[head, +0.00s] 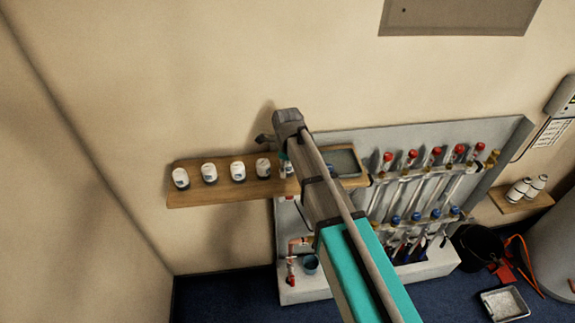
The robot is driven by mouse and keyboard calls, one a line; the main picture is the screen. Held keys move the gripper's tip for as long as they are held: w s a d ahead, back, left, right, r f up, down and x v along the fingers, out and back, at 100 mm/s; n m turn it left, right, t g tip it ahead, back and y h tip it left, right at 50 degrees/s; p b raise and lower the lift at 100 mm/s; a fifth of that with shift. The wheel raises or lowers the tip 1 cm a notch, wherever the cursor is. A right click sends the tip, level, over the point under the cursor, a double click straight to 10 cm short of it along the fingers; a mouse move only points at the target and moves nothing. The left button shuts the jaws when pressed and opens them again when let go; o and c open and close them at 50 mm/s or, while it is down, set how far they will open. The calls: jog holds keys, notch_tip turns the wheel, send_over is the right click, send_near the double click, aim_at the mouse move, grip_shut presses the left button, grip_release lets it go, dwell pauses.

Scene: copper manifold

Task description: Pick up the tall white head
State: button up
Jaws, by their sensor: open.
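Several short white heads with dark bases stand upright in a row on a wooden shelf (222,190) on the wall. From the left they are a first head (180,178), a second (209,172), a third (238,171) and a fourth (263,168). Another white piece (287,169) stands at the right end of the row, partly hidden by my arm. I cannot tell for sure which is the tall one. My gripper (283,157) is over the right part of the row, mostly hidden behind my wrist. It is open, and I see nothing held.
A grey tray (344,162) lies at the shelf's right end. Right of it is a grey panel (505,150) with copper pipes and red and blue caps. Two white bottles (527,188) stand on a small shelf. A black bucket (475,245) is on the floor.

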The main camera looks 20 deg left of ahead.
jog(key=c, duration=1.1)
jog(key=shift+r, duration=0.15)
notch_tip(320, 180, up, 3)
jog(key=p, duration=0.3)
jog(key=s+d+r+p, duration=0.1)
jog(key=r+p, duration=0.1)
jog(key=s+r+p, duration=0.2)
jog(key=s+d+r+p, duration=0.1)
jog(key=r+p, duration=0.1)
jog(key=shift+s+d+r+p, duration=0.2)
jog(key=shift+s+d+p, duration=0.15)
jog(key=shift+p, duration=0.05)
jog(key=shift+c, duration=0.2)
jog(key=s+d+r+p, duration=0.3)
jog(key=s+d, duration=0.1)
jog(key=s, duration=0.3)
jog(key=shift+s+d+r, duration=0.15)
jog(key=shift+s, duration=0.1)
